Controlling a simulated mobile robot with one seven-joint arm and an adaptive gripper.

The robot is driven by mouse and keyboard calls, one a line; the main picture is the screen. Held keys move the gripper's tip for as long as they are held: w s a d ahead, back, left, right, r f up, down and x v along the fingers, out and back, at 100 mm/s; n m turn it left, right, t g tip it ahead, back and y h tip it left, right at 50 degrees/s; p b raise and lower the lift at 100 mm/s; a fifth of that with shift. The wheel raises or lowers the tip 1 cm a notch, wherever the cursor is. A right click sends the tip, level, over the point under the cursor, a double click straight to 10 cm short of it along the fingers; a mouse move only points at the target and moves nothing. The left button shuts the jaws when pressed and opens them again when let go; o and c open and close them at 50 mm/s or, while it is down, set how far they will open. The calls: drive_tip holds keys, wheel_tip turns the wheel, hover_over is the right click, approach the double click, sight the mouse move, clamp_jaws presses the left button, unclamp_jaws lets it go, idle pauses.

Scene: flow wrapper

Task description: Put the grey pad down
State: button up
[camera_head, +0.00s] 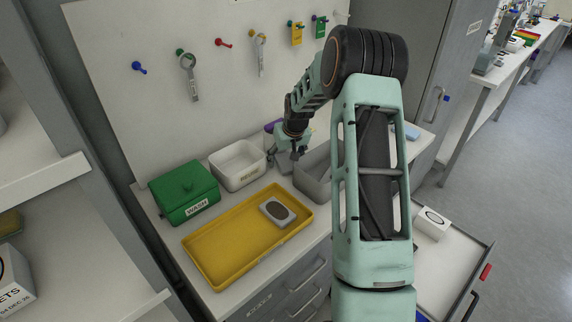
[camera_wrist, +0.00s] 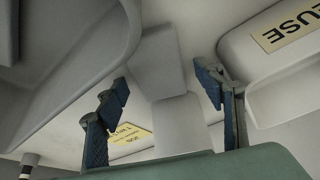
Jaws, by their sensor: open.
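My gripper (camera_head: 295,154) points down over the worktop, between the white bin and the grey bin. In the wrist view its two dark fingers (camera_wrist: 162,84) stand wide apart. A pale grey blocky shape (camera_wrist: 180,125) shows between and beyond them, with no finger closed on it; I cannot tell whether it is the grey pad. In the head view, a light grey piece with a dark oval top (camera_head: 278,211) lies flat in the yellow tray (camera_head: 215,262), towards its right end, well apart from my gripper.
The white bin (camera_head: 225,180) labelled REUSE (camera_wrist: 285,32) and the grey bin (camera_head: 310,187) flank my gripper closely. A green lidded WASH box (camera_head: 184,197) stands at left. Tools hang on the back panel (camera_head: 120,100). An open drawer (camera_head: 455,262) holds a white box (camera_head: 431,226).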

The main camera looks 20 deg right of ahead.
drive_tip(key=shift+c, duration=0.2)
drive_tip(key=shift+s+f, duration=0.1)
drive_tip(key=c, duration=1)
drive_tip(key=shift+o, duration=0.2)
